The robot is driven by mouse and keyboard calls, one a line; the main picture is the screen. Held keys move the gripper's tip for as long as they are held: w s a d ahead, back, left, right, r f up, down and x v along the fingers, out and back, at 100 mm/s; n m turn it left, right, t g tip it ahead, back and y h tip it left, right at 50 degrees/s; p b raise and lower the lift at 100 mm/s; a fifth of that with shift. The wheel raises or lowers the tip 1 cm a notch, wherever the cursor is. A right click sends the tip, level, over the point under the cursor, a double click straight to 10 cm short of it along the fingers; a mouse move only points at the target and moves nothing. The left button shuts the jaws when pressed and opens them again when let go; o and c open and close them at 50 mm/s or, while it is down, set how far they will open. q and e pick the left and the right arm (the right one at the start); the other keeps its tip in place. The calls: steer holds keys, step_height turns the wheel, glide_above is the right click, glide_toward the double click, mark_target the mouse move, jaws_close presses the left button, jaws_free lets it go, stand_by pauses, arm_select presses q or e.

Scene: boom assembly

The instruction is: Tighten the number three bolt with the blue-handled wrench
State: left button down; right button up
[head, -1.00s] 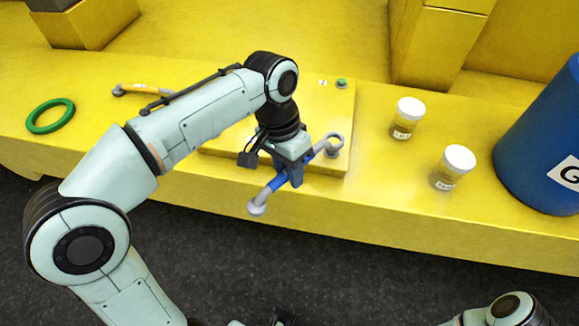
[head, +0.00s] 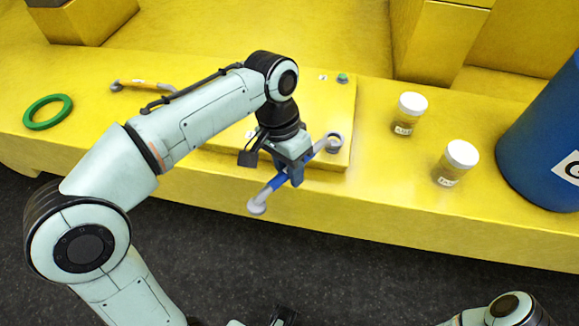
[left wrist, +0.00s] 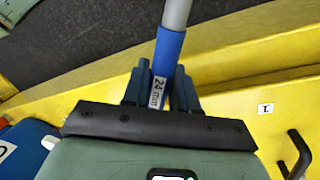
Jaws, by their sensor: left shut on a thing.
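My left gripper (head: 293,172) is shut on the blue handle of the wrench (head: 273,186). The wrench slants across the front edge of the yellow plate (head: 300,105); its grey ring end is over the plate's front right corner. Its other end hangs out past the plate. In the left wrist view the blue handle (left wrist: 168,50) lies between the fingers, with a "24 mm" label. I cannot tell whether the ring sits around a bolt. A green-topped bolt (head: 342,78) stands at the plate's back right corner. The number three label cannot be made out.
On the yellow bench, an orange-handled wrench (head: 140,86) and a green ring (head: 47,112) lie left. Two white-lidded jars (head: 411,108) (head: 458,160) and a blue drum (head: 545,145) stand right. A yellow block (head: 433,45) rises behind. Part of my right arm shows bottom right.

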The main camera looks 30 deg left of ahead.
arm_select(q)
steer(key=shift+f+b, duration=0.4)
steer(key=shift+f, duration=0.45)
stand_by(0.4)
steer(key=shift+w+a+m, duration=0.1)
steer(key=shift+a+m, duration=0.2)
steer(key=shift+a, duration=0.15)
steer(key=shift+p, duration=0.35)
steer(key=shift+w+a+m+p, duration=0.2)
steer(key=shift+a+m+p, duration=0.1)
steer(key=shift+a+m, duration=0.1)
steer(key=shift+w+a+m+p, duration=0.2)
steer(key=shift+a+m+p, duration=0.15)
steer(key=shift+a+m, duration=0.05)
